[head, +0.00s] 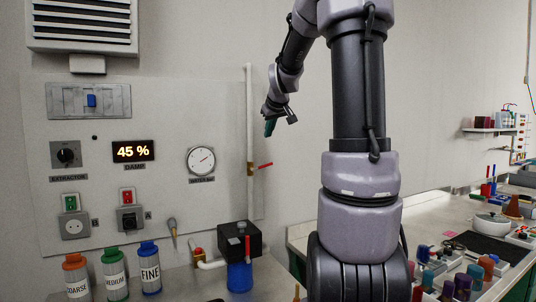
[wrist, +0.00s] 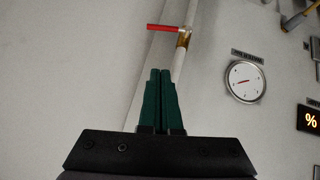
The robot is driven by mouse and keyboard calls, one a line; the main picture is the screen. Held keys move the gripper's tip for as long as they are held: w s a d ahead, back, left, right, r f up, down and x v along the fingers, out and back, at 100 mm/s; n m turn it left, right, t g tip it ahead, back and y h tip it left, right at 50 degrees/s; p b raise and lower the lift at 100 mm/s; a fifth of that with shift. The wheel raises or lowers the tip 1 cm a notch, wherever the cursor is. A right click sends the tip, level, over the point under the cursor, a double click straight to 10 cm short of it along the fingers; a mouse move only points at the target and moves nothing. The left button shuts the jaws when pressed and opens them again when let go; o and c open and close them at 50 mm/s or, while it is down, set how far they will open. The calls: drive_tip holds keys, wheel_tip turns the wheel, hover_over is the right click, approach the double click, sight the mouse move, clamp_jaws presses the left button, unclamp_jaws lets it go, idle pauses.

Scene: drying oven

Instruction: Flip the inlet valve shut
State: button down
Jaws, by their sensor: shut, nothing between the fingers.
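The inlet valve appears to be the brass fitting (head: 250,169) on the white vertical pipe (head: 249,110), with a red lever (head: 265,165). The lever sticks out sideways to the right, roughly across the pipe, in the head view. In the wrist view the red lever (wrist: 166,28) points left from the brass fitting (wrist: 184,38), beyond my fingertips. My gripper (head: 269,130) is above the lever in the head view and apart from it. Its green fingers (wrist: 160,72) are together and empty.
A water gauge (head: 201,160) and a display reading 45 % (head: 133,151) are on the wall panel left of the pipe. A black box on a blue base (head: 240,276) stands below. Labelled bottles (head: 150,268) stand at lower left. The wall around the lever is clear.

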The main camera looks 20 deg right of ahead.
hover_over(262, 167)
wheel_tip(262, 167, down, 7)
drive_tip(key=shift+s+d+f, duration=0.2)
drive_tip(key=shift+f, duration=0.4)
drive_tip(key=shift+s+d+f, duration=0.15)
drive_tip(key=shift+d+f, duration=0.05)
drive_tip(key=shift+f, duration=0.45)
drive_tip(key=shift+s+d+f, duration=0.2)
drive_tip(key=shift+f, duration=0.4)
